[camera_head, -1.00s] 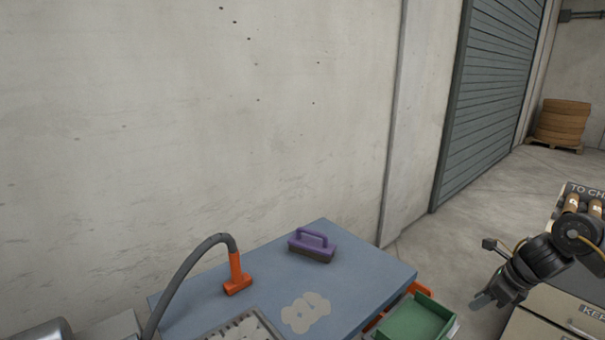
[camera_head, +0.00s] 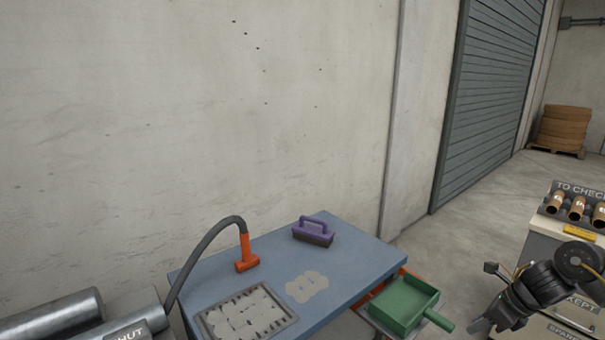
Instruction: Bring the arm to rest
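My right arm comes in from the right edge of the head view, and its gripper (camera_head: 487,325) hangs low over the floor, right of the green dustpan. The fingers are small, dark and seen from the side, so I cannot tell whether they are open or shut. No object shows in them. The gripper is apart from the blue table (camera_head: 345,262) and in front of the labelled cabinet (camera_head: 566,262). My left gripper is out of view.
On the table are a purple brush (camera_head: 313,232), an orange hose nozzle (camera_head: 247,255), a pale patch (camera_head: 307,286) and a grey tray (camera_head: 204,322). A green dustpan (camera_head: 402,306) sits at its right end. Metal rollers (camera_head: 55,318) lie left. Brown tubes (camera_head: 577,208) stand on the cabinet.

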